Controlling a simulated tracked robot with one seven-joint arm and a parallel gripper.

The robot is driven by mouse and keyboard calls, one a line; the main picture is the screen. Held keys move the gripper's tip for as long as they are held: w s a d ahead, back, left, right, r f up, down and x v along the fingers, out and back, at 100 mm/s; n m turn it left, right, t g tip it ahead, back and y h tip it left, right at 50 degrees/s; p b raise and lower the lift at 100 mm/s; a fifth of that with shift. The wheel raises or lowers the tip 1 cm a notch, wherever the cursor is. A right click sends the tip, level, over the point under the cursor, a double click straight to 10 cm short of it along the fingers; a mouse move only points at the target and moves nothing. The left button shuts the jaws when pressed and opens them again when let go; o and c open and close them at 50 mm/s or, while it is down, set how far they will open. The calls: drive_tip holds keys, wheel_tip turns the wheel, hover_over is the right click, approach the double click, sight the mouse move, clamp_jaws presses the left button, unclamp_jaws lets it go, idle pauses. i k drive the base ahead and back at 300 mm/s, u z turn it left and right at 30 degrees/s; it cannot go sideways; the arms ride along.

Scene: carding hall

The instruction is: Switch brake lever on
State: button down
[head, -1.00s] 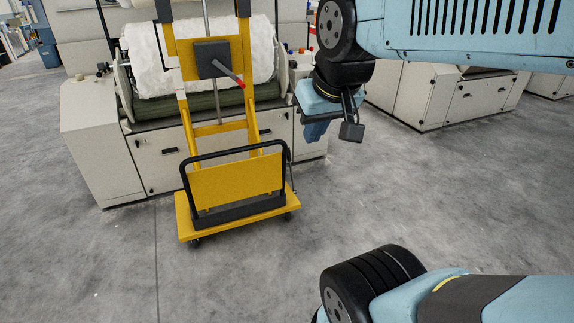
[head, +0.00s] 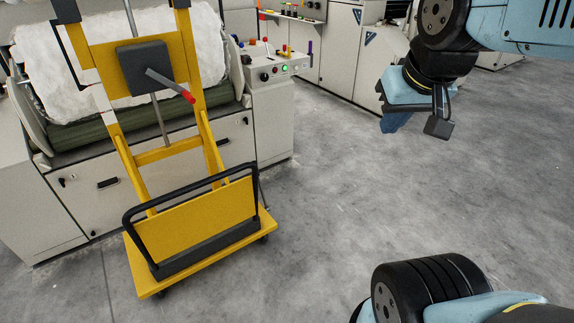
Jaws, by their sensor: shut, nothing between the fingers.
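The brake lever (head: 171,86) is a grey bar with a red tip, on a dark grey box (head: 145,66) on the upper frame of a yellow wheeled trolley (head: 195,232). It slants down to the right. My gripper (head: 393,122) is at the upper right of the head view, blue, pointing down, well to the right of the lever and apart from it. Its fingers look closed with nothing held, though they are small and partly seen.
A carding machine (head: 75,205) with a white fibre roll (head: 60,80) stands behind the trolley. A control panel (head: 275,70) with coloured knobs is to its right. More pale cabinets (head: 345,60) line the back. The grey floor between the trolley and my arm is clear.

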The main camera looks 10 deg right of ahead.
sight(260, 185)
drive_tip(key=i, duration=0.9)
drive_tip(key=z, duration=0.1)
drive_tip(key=k, duration=1.35)
drive_tip(key=z, duration=0.9)
drive_tip(key=i, duration=3)
drive_tip(key=u, duration=1.35)
drive_tip(key=i, duration=0.85)
drive_tip(key=u, duration=0.6)
